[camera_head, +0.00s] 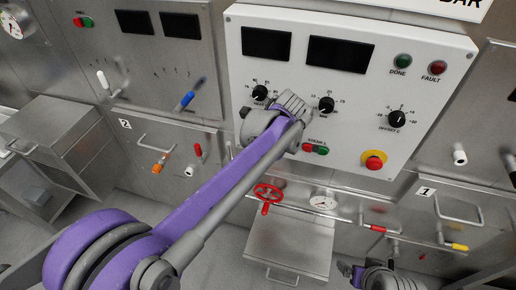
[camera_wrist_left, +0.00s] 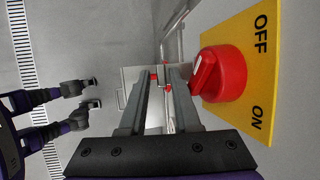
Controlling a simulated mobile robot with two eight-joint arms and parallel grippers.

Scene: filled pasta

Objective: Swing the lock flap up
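In the left wrist view a round red rotary switch (camera_wrist_left: 226,74) sits on a yellow plate (camera_wrist_left: 262,55) marked OFF and ON. A red tab (camera_wrist_left: 203,72) with a pale mark stands out on its left side. I cannot tell whether this tab is the lock flap. My left gripper (camera_wrist_left: 164,75) has its two fingers apart and nothing between them; the right finger's tip is close to the tab, contact unclear. In the head view my left gripper (camera_head: 292,104) is in front of the white panel, and the switch is not seen. My right gripper (camera_head: 375,276) is low at right, its fingers unclear.
The white control panel (camera_head: 285,75) carries black knobs, displays and a red emergency button (camera_head: 374,160) on yellow. Below are a red handwheel (camera_head: 268,194), a round gauge (camera_head: 323,200) and a steel box (camera_head: 289,244). Steel cabinets with handles line the left.

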